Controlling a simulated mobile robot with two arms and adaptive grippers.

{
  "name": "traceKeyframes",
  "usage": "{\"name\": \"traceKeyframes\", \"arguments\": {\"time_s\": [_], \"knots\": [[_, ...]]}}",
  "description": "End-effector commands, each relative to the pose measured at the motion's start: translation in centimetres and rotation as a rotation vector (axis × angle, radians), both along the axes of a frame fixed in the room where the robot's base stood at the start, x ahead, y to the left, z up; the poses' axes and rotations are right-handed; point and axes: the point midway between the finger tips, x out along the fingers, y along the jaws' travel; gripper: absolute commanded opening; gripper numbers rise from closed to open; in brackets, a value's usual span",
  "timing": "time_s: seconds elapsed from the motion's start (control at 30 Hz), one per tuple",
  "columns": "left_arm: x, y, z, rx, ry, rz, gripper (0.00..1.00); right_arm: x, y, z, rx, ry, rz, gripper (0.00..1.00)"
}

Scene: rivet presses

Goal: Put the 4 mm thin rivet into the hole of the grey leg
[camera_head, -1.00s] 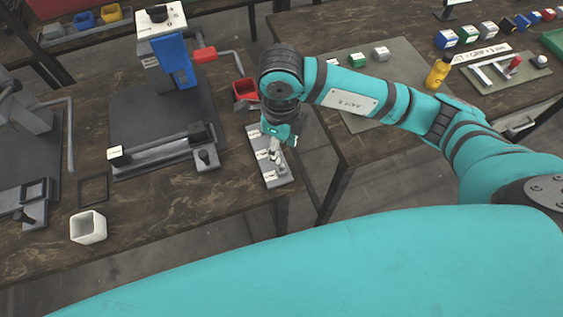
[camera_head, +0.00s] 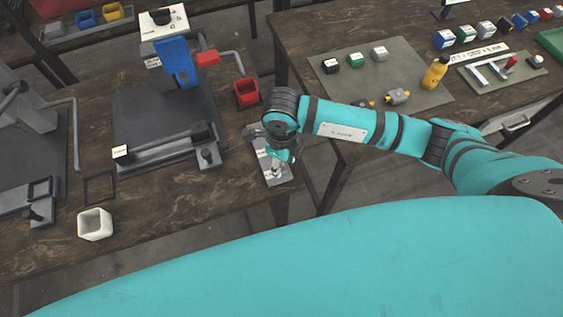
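My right gripper (camera_head: 276,170) points down over a narrow grey labelled block (camera_head: 285,179) at the right edge of the near table. The arm and gripper hide part of the block. The fingers are small and close to the block's top; I cannot tell whether they touch it or are open or shut. No thin rivet can be made out. I cannot tell for sure which piece is the grey leg. My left gripper is not in view.
A press (camera_head: 175,60) with a blue part and red handle stands on the near table, with a red bin (camera_head: 246,92) beside it. A white cup (camera_head: 95,224) stands at the front left. A yellow bottle (camera_head: 435,73) stands on the right table, across a gap.

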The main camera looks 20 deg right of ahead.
Motion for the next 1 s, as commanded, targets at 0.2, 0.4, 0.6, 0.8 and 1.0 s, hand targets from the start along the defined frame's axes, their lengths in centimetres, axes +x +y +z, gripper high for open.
{"name": "traceKeyframes", "arguments": {"time_s": [0.2, 0.4, 0.6, 0.8, 1.0], "knots": [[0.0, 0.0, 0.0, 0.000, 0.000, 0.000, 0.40, 0.0, 0.0, 0.0, 0.000, 0.000, 0.000, 0.07], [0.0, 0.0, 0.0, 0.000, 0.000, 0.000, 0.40, 0.0, 0.0, 0.1, 0.000, 0.000, 0.000, 0.00], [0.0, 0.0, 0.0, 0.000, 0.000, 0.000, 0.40, 0.0, 0.0, 0.1, 0.000, 0.000, -0.001, 0.00], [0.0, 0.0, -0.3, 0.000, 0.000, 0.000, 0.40, 0.1, 0.0, 0.6, 0.001, -0.002, -0.001, 0.00], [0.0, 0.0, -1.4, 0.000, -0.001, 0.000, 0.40, 0.2, 0.0, 2.8, 0.002, -0.006, 0.001, 0.00]]}}
